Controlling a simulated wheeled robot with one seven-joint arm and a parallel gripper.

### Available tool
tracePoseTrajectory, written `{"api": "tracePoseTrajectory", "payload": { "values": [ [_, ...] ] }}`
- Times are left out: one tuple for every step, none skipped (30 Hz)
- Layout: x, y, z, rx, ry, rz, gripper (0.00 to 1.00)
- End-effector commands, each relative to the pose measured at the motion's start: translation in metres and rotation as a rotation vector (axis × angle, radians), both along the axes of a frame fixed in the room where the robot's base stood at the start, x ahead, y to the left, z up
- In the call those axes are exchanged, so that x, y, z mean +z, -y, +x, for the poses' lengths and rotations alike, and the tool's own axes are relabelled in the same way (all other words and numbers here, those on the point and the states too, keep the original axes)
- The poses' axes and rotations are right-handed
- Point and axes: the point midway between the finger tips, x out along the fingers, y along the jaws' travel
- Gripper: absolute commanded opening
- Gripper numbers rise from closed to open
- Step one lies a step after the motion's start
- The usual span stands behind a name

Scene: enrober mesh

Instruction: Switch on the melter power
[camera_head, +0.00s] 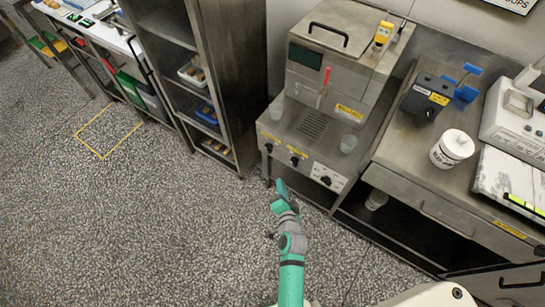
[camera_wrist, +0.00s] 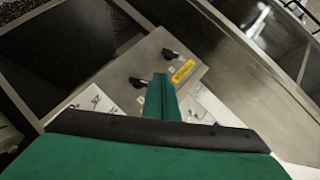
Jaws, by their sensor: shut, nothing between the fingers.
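The melter (camera_head: 322,90) is a stainless steel machine with a lid handle, a dark display and a red-handled tap, standing on the left end of the steel counter. Its front panel (camera_head: 310,168) carries black rotary knobs: a left one (camera_head: 269,147), a middle one (camera_head: 294,161) and a right one (camera_head: 326,181) on a white plate. Their lettering is too small to read. My gripper (camera_head: 280,187) is shut and empty, in front of and below the panel's left part. In the wrist view my green fingers (camera_wrist: 162,84) point at the panel, near two knobs (camera_wrist: 170,54) (camera_wrist: 138,82) and a yellow label (camera_wrist: 183,71).
A steel shelf rack (camera_head: 217,90) with trays stands close left of the melter. A white tub (camera_head: 452,149) and a black device (camera_head: 427,95) sit right. The floor at left is open.

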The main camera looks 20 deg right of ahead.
Motion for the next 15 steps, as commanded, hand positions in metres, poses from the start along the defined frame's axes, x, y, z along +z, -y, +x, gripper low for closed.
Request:
{"api": "tracePoseTrajectory", "payload": {
  "values": [
    [0.001,0.009,0.014,-0.014,0.011,0.034,0.00],
    [0.001,0.012,0.019,-0.019,0.016,0.053,0.00],
    [0.002,0.016,0.026,-0.026,0.022,0.076,0.00],
    [0.001,0.018,0.030,-0.029,0.023,0.090,0.00],
    [0.002,0.020,0.033,-0.032,0.026,0.100,0.00],
    [0.002,0.023,0.036,-0.036,0.030,0.112,0.00],
    [0.002,0.024,0.038,-0.038,0.031,0.120,0.00],
    [0.002,0.025,0.039,-0.039,0.033,0.124,0.00],
    [0.002,0.025,0.041,-0.040,0.033,0.128,0.00],
    [0.002,0.026,0.041,-0.040,0.034,0.130,0.00],
    [0.002,0.026,0.041,-0.041,0.034,0.131,0.00],
    [0.002,0.026,0.041,-0.040,0.034,0.132,0.00],
    [0.002,0.025,0.041,-0.040,0.034,0.132,0.00],
    [0.002,0.025,0.041,-0.040,0.033,0.131,0.00],
    [0.002,0.025,0.041,-0.040,0.033,0.131,0.00]
  ]
}}
